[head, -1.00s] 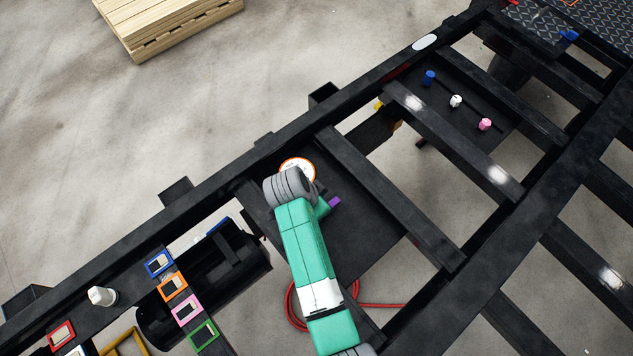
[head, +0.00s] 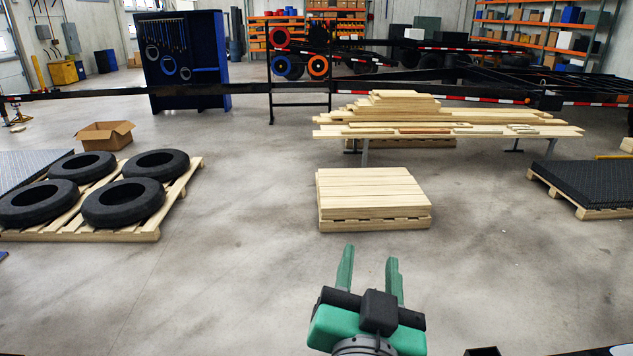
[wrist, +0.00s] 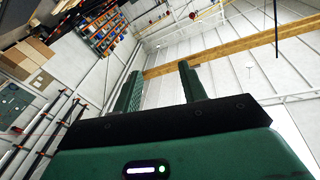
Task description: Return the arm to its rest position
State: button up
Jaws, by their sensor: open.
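My gripper (head: 369,268) shows at the bottom middle of the head view, with its two green fingers pointing up and apart. Nothing is between them. In the wrist view my gripper (wrist: 160,85) is also empty, with its fingers spread against the ceiling and walls of the hall. It touches nothing in either view. The rest of my arm is mostly below the head view's lower edge.
A pallet of stacked boards (head: 374,195) stands on the floor beyond my gripper. A pallet with several tires (head: 125,202) is at left, and a table piled with lumber (head: 450,130) is behind. Open concrete floor (head: 230,270) lies left of my gripper.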

jog(key=s+a+r+n+t+y+p, duration=0.2)
jog(key=s+a+r+n+t, duration=0.1)
jog(key=s+r, duration=0.55)
jog(key=s+a+r+n+t+y+p, duration=0.25)
jog(key=s+a+r, duration=0.2)
jog(key=r, duration=0.65)
notch_tip(320, 180, up, 14)
jog(key=p, duration=1.3)
jog(key=shift+d+f+h+p, duration=0.15)
jog(key=shift+d+h+p, duration=0.2)
